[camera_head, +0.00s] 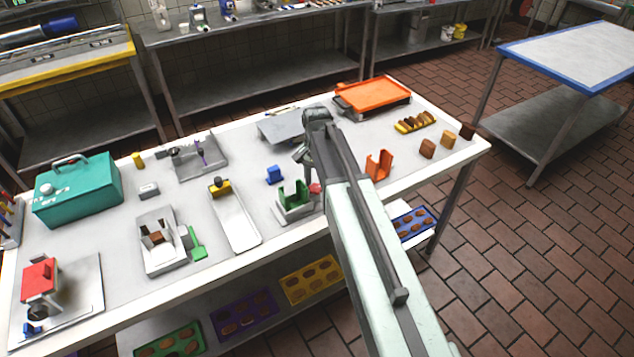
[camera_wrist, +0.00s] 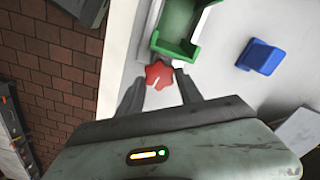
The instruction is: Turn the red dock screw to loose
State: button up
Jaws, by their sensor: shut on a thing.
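The red dock screw (camera_wrist: 160,75) is a lobed red knob beside the green dock (camera_wrist: 176,46) in the wrist view. It also shows in the head view (camera_head: 315,188), at the right side of the green dock (camera_head: 292,195) on its pale base. My gripper (camera_wrist: 160,88) is shut on the screw, with one dark finger on each side of it. In the head view my arm reaches over the table from the lower right and hides my fingers. The white pointer mark on the knob is too small to read.
A blue block (camera_wrist: 259,57) lies near the dock. An orange holder (camera_head: 378,165) stands right of my arm. A white tray with a yellow end (camera_head: 236,220) lies left of the dock. The white table's front edge (camera_head: 275,240) is close to the dock.

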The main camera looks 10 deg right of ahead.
jog(key=n, duration=0.5)
jog(key=shift+w+a+n, duration=0.1)
jog(key=shift+n, duration=0.3)
dwell(0.4)
jog(key=o, duration=1.4)
jog(key=shift+c, duration=0.2)
jog(key=shift+a, duration=0.1)
